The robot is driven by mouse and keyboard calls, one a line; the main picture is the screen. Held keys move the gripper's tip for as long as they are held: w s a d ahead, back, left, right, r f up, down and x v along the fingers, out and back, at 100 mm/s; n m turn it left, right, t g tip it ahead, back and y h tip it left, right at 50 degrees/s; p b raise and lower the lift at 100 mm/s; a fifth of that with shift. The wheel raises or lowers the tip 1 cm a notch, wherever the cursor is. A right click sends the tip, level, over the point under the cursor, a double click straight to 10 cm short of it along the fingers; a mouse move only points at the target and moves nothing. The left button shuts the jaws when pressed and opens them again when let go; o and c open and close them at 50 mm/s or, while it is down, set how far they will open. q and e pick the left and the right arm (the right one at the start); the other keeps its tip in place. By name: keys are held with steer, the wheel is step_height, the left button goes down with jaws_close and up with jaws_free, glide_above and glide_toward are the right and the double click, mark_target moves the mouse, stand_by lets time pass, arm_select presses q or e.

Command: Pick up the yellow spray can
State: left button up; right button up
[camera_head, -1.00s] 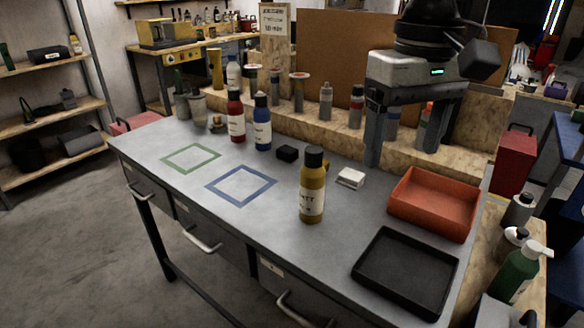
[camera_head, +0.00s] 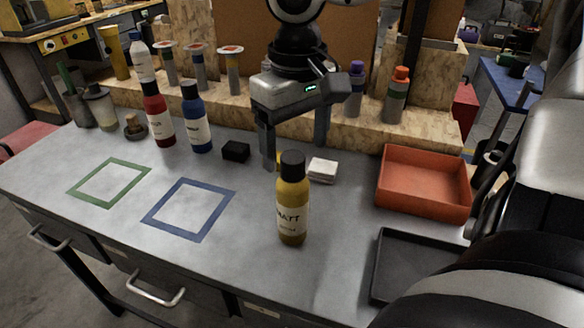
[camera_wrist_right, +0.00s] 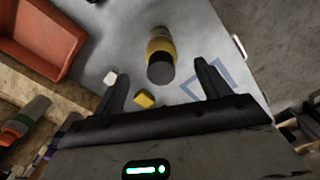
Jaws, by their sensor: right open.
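The yellow spray can (camera_head: 292,212) with a black cap stands upright on the grey workbench, right of the blue square outline. In the right wrist view the can (camera_wrist_right: 160,46) shows from above, cap toward the camera, beyond and between the fingertips. My right gripper (camera_head: 295,150) is open, with its fingers pointing down behind the can in the head view. In the wrist view the open, empty fingers (camera_wrist_right: 162,78) are apart from the can. My left gripper is not in view.
A red bottle (camera_head: 158,117) and a blue bottle (camera_head: 196,120) stand at the back left. A black block (camera_head: 236,151) and a white block (camera_head: 323,169) lie near the gripper. An orange tray (camera_head: 424,192) and a black tray (camera_head: 385,268) are at right. The bench front left is clear.

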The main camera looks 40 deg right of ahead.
mark_target(293, 157)
steer(key=f, duration=0.6)
steer(key=shift+w+f, duration=0.2)
steer(key=shift+w, duration=0.2)
steer(key=c, duration=1.5)
